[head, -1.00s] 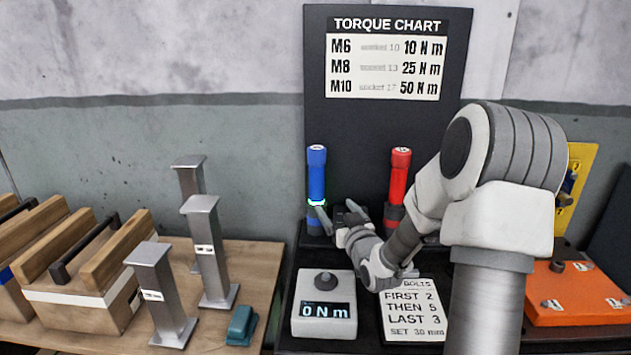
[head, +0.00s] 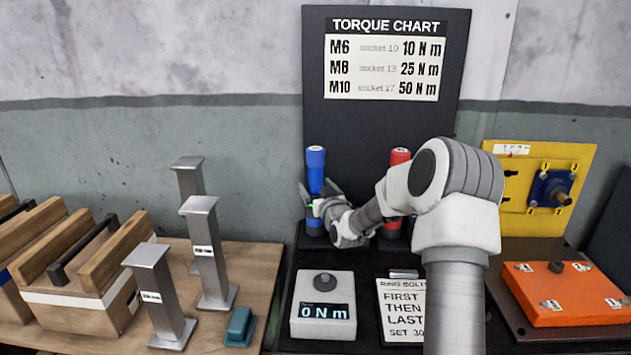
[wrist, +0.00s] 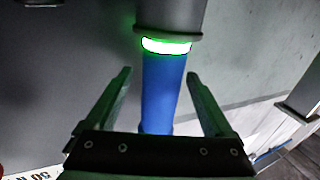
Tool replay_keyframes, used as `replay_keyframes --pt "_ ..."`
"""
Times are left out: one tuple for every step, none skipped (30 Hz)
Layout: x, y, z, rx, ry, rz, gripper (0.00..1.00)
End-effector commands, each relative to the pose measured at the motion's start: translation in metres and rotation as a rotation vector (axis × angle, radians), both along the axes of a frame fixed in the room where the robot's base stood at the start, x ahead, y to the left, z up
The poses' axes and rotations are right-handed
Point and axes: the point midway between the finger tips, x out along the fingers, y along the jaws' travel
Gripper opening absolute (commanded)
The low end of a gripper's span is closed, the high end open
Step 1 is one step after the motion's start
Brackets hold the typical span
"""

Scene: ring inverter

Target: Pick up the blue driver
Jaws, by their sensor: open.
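The blue driver (head: 316,171) stands upright at the back of the black bench, in front of the dark chart board. My gripper (head: 318,192) is at its lower part, with its fingers to either side of it. In the wrist view the blue shaft (wrist: 163,95) lies between the two open fingers of my gripper (wrist: 158,78), with a gap on each side. A glowing green-white ring (wrist: 166,46) circles the driver beyond the fingertips, next to a grey section. In the head view my gripper hides part of the driver's lower half.
A red driver (head: 400,158) stands to the right, partly behind my arm. A torque display (head: 323,308) reading 0 N m and a bolts card (head: 402,305) lie in front. Metal posts (head: 208,255) stand left. An orange plate (head: 563,292) lies right.

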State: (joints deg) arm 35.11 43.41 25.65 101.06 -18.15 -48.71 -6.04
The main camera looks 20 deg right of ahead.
Motion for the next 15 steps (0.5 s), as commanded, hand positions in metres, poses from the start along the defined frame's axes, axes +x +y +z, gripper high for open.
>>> replay_keyframes --pt "0.008 0.002 0.0 0.002 0.0 0.001 0.87" --pt "0.012 0.002 0.0 0.002 -0.001 0.0 0.87" --pt "0.016 0.001 0.0 0.002 0.0 -0.001 0.87" --pt "0.019 0.001 0.0 0.002 0.0 0.0 0.87" --pt "0.022 0.001 0.0 0.002 0.0 0.0 0.87" --pt "0.025 0.001 0.0 0.001 0.0 0.0 0.87" --pt "0.026 0.001 0.0 0.001 -0.001 0.0 0.87" --pt "0.027 0.001 0.0 0.001 0.0 0.0 0.87" --pt "0.028 0.001 0.0 0.001 0.0 0.0 0.87" --pt "0.029 0.001 0.0 0.001 0.001 0.0 0.87" --pt "0.029 0.001 0.0 0.001 0.001 0.0 0.87" --pt "0.029 0.001 0.0 0.001 0.001 0.0 0.87" --pt "0.029 0.001 0.0 0.001 0.001 0.0 0.87" --pt "0.029 0.001 0.0 0.001 0.001 0.0 0.87" --pt "0.029 0.001 0.0 0.001 0.001 0.0 0.87"
